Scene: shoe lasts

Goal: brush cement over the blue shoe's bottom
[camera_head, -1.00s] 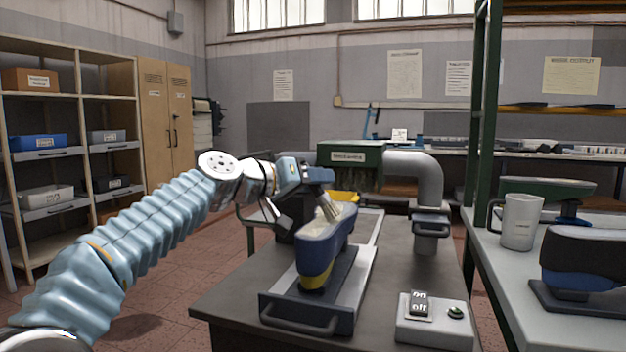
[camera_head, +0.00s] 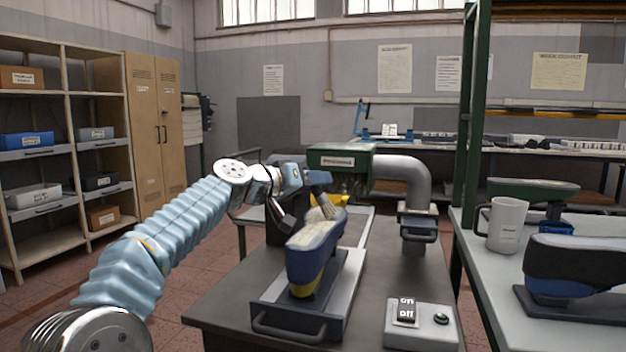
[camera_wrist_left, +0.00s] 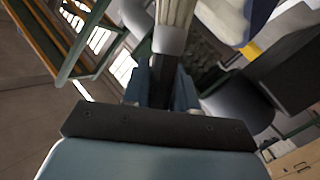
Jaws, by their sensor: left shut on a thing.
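The blue shoe (camera_head: 313,255), with a yellow lower end, stands bottom up on a grey tray-like stand (camera_head: 346,290) with a front handle. My left gripper (camera_head: 306,180) is shut on a brush (camera_head: 319,180) over the shoe's far end. The pale bristles point down at the shoe's bottom and look in contact with it or very close. In the left wrist view the brush's ferrule (camera_wrist_left: 168,40) sits beyond the fingers, and the shoe's pale bottom (camera_wrist_left: 225,18) is beside the bristles. Any cement layer is too small to tell. My right gripper is out of view.
A green hood (camera_head: 340,156) with a grey duct (camera_head: 408,178) stands behind the shoe. A switch box (camera_head: 422,330) is at the dark bench's front right. The right bench holds a mug (camera_head: 505,225) and another dark shoe (camera_head: 580,262).

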